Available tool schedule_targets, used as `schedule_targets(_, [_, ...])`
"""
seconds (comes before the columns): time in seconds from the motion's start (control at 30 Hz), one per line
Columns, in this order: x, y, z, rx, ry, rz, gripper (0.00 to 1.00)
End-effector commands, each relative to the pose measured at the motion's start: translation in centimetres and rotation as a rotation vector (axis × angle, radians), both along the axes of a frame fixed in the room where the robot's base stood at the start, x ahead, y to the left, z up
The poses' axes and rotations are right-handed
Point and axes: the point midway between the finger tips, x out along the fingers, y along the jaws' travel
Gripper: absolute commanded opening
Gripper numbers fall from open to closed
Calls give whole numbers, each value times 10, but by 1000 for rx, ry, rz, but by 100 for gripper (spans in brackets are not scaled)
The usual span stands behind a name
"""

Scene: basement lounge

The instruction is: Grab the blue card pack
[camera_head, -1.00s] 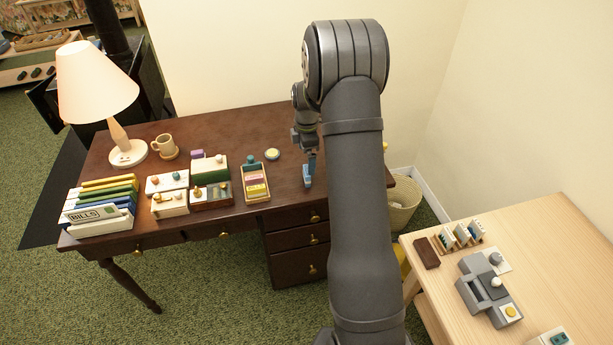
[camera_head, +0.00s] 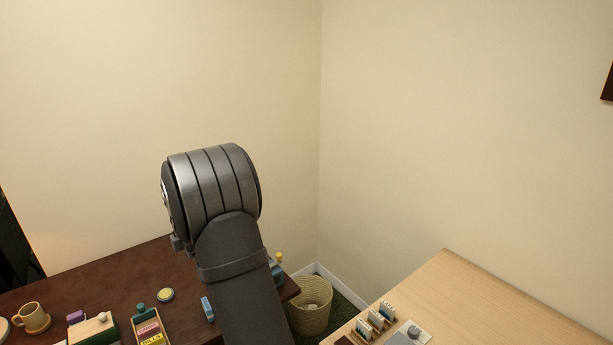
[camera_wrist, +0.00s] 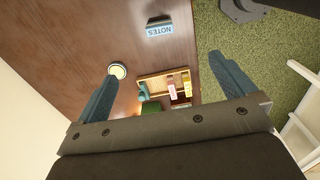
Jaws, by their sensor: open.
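My gripper (camera_wrist: 163,68) is open in the wrist view, with two blue-grey fingers apart and nothing between their tips. It hangs above the dark brown desk; the head view hides it behind my arm. A small blue-and-white block lettered NOTES (camera_wrist: 160,28) stands on the desk beyond the fingertips; a blue block (camera_head: 207,309) beside my arm in the head view looks like the same one. On the pale wooden table, a rack holds several upright blue-and-white card-like packs (camera_head: 376,320). I cannot tell which of these is the blue card pack.
A tray (camera_wrist: 141,89) with yellow and pink pieces and a round disc (camera_wrist: 118,70) lie on the desk (camera_head: 110,283). A mug (camera_head: 31,318) stands at left. A woven basket (camera_head: 310,307) stands between desk and pale table (camera_head: 475,290). Walls close off the corner behind.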

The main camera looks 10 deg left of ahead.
Motion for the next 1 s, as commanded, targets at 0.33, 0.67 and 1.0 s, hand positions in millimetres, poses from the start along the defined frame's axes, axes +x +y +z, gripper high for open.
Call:
schedule_targets(0.33, [0, 0, 0, 0, 0, 0, 100])
schedule_targets(0.67, [0, 0, 0, 0, 0, 0, 78])
schedule_targets(1.0, [-2, 1, -2, 0, 0, -63, 78])
